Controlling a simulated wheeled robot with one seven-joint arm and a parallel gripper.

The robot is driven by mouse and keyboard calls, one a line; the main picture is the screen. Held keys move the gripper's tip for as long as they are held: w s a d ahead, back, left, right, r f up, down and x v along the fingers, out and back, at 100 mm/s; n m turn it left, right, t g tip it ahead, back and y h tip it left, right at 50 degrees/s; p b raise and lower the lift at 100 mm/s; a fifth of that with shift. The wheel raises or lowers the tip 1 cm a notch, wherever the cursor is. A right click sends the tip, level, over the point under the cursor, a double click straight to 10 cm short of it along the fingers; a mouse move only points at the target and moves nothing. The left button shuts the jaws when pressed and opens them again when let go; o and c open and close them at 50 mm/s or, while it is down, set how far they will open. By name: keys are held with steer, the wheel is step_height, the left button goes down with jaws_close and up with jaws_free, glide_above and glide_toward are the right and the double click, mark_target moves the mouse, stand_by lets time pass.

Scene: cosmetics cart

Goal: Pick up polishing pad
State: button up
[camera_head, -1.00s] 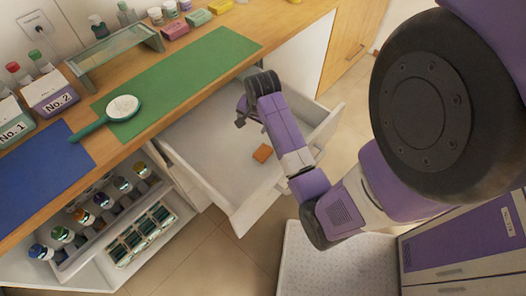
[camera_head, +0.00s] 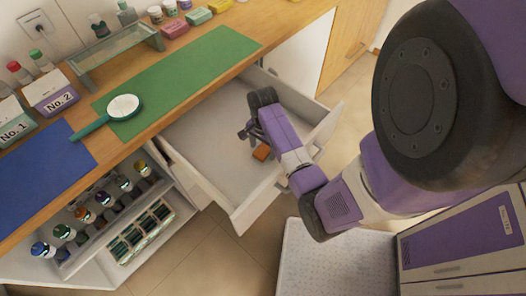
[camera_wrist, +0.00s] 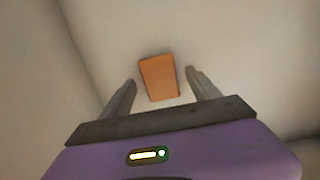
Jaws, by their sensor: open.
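The polishing pad is a small orange-brown block (camera_head: 262,152) lying on the floor of the open white drawer (camera_head: 213,155). It also shows in the wrist view (camera_wrist: 159,77), ahead of and between my finger lines. My gripper (camera_head: 246,132) is inside the drawer area, close to the pad, and partly covers it in the head view. In the wrist view my gripper (camera_wrist: 160,88) has its two fingers apart, one on each side of the pad, with nothing held. I cannot tell the exact height of the fingertips above the drawer floor.
The drawer's front wall (camera_head: 262,203) and side walls stand around my gripper. A wooden counter above holds a green mat (camera_head: 190,75), a blue mat (camera_head: 40,170), a brush (camera_head: 118,108) and labelled boxes. Bottles stand on a shelf (camera_head: 100,215) at lower left.

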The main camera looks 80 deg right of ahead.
steer(key=shift+f, duration=0.25)
steer(key=c, duration=1.5)
steer(key=shift+r, duration=0.1)
